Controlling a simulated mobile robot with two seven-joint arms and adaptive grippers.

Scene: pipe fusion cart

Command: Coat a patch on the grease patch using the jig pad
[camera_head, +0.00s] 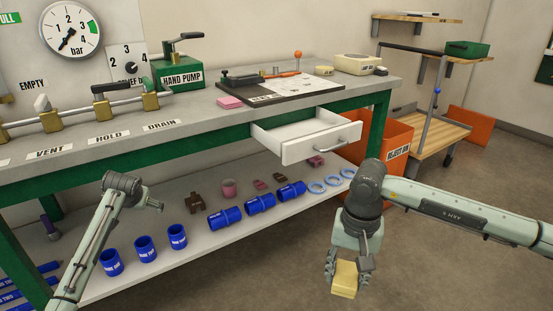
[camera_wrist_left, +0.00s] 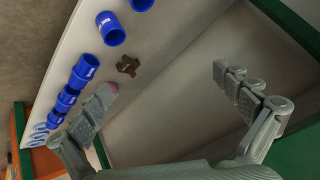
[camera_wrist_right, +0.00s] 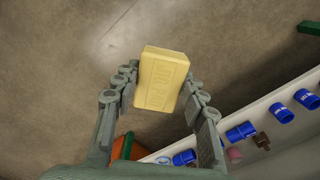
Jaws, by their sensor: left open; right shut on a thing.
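The jig pad is a yellow block (camera_head: 344,279) with raised lettering; it also shows in the right wrist view (camera_wrist_right: 162,80). My right gripper (camera_head: 345,268) is shut on it, fingers on both sides, in front of the bench above the floor. My left gripper (camera_wrist_left: 165,92) is open and empty in the left wrist view, near the lower shelf; its fingers are hard to make out in the head view. I cannot clearly pick out the grease patch. A dark-edged board (camera_head: 305,87) with small, unreadable lettering lies on the bench top.
The bench drawer (camera_head: 322,142) is pulled open. The lower shelf (camera_head: 215,250) holds blue sleeves, rings and small blocks. A pink block (camera_head: 229,102) lies by the board. The green hand pump (camera_head: 178,73) stands behind. An orange bin (camera_head: 397,150) and a cart (camera_head: 436,142) stand right.

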